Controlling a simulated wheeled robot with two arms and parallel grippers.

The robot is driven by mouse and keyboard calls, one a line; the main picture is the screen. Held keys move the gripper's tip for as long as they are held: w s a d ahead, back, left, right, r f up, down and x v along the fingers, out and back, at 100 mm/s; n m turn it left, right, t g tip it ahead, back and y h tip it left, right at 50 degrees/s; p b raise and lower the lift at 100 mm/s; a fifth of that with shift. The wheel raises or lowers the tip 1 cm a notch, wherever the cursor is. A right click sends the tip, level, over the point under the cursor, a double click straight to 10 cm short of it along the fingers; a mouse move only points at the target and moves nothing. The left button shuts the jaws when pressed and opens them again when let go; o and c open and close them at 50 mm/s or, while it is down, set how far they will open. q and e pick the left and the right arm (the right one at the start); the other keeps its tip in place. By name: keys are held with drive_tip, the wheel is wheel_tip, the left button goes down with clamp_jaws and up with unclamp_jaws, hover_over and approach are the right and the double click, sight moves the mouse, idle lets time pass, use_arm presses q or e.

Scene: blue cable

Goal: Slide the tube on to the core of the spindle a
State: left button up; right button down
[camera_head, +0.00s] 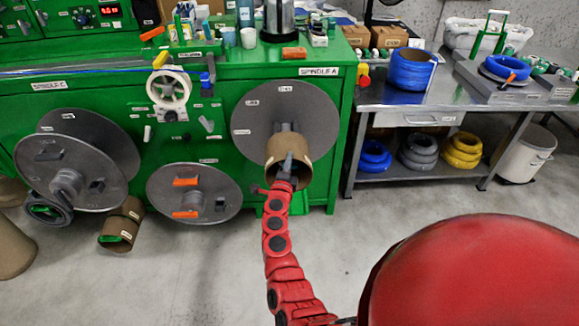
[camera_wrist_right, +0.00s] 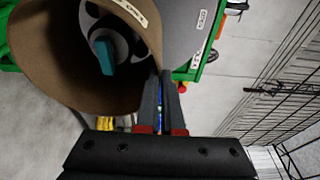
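Spindle A is a grey disc (camera_head: 258,125) on the green machine's front, under the "SPINDLE A" label. The brown cardboard tube (camera_head: 302,165) is in front of the disc, its open end facing me. In the right wrist view the tube (camera_wrist_right: 45,65) is large at the upper left; the spindle's core with a teal handle (camera_wrist_right: 104,54) shows through its opening. How far the tube surrounds the core I cannot tell. My right gripper (camera_head: 287,162) is at the tube's rim, its fingers (camera_wrist_right: 162,85) close together with the tube wall apparently between them. My left gripper is not in view.
Other grey reels (camera_head: 95,165) stand left on the machine, with brown tubes (camera_head: 118,225) on the floor. A metal table (camera_head: 440,95) with a blue cable coil (camera_head: 411,70) stands at right. The floor in front is clear.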

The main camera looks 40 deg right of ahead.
sight(288, 137)
drive_tip(key=shift+w+a+b+x, duration=0.15)
drive_tip(key=shift+b+x, duration=0.25)
drive_tip(key=shift+x, duration=0.45)
drive_tip(key=shift+w+a+b+x, duration=0.1)
drive_tip(key=shift+b+x, duration=0.25)
drive_tip(key=shift+x, duration=0.45)
drive_tip(key=shift+w+d, duration=0.3)
drive_tip(key=shift+w, duration=0.15)
drive_tip(key=shift+w+d+f+b, duration=0.1)
drive_tip(key=shift+w+d+b, duration=0.4)
drive_tip(key=shift+w+b, duration=0.35)
drive_tip(key=shift+w+d+f+b, duration=0.1)
drive_tip(key=shift+w+d+b, duration=0.4)
drive_tip(key=shift+w+b, duration=0.25)
drive_tip(key=shift+w+d+r+b, duration=0.15)
drive_tip(key=shift+w+d+b, duration=0.15)
drive_tip(key=shift+w, duration=0.2)
drive_tip(key=shift+w+d+b, duration=0.3)
drive_tip(key=shift+w+b, duration=0.2)
drive_tip(key=shift+w, duration=0.05)
drive_tip(key=shift+w+d+b, duration=0.25)
drive_tip(key=shift+w+b, duration=0.2)
drive_tip(key=shift+w, duration=0.05)
drive_tip(key=shift+d+r, duration=0.1)
drive_tip(key=shift+r, duration=0.2)
drive_tip(key=shift+f+b, duration=0.5)
drive_tip(key=shift+f, duration=0.1)
